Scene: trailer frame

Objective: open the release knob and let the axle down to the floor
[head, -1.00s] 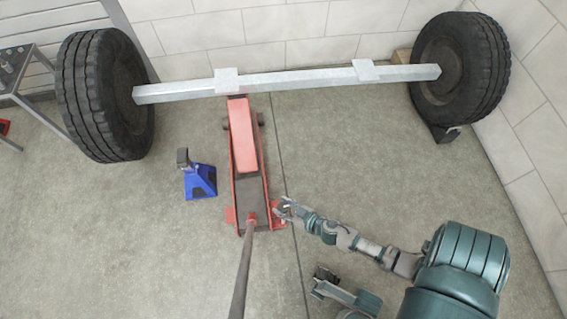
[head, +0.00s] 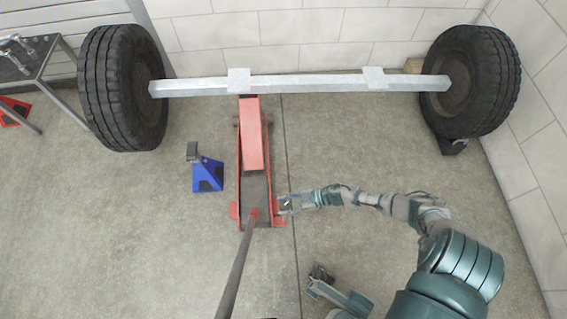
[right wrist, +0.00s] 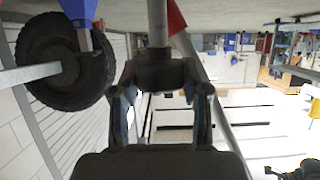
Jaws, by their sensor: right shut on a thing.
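The axle (head: 320,83) is a pale square beam with a black-tyred wheel at each end, the left wheel (head: 122,88) and the right wheel (head: 472,82). Its left part lies over the head of the red floor jack (head: 252,145). The jack's long handle (head: 235,272) slants toward me. My right gripper (head: 287,205) is at the jack's right rear side. In the right wrist view its fingers (right wrist: 162,105) are shut on the dark release knob (right wrist: 160,73), one on each side. The knob is hidden in the head view. My left gripper is not in view.
A blue jack stand (head: 207,174) stands on the floor left of the jack. A metal table (head: 30,60) is at the upper left, with a red object (head: 14,110) below it. A tiled wall (head: 340,40) runs behind the axle. The floor at the lower left is clear.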

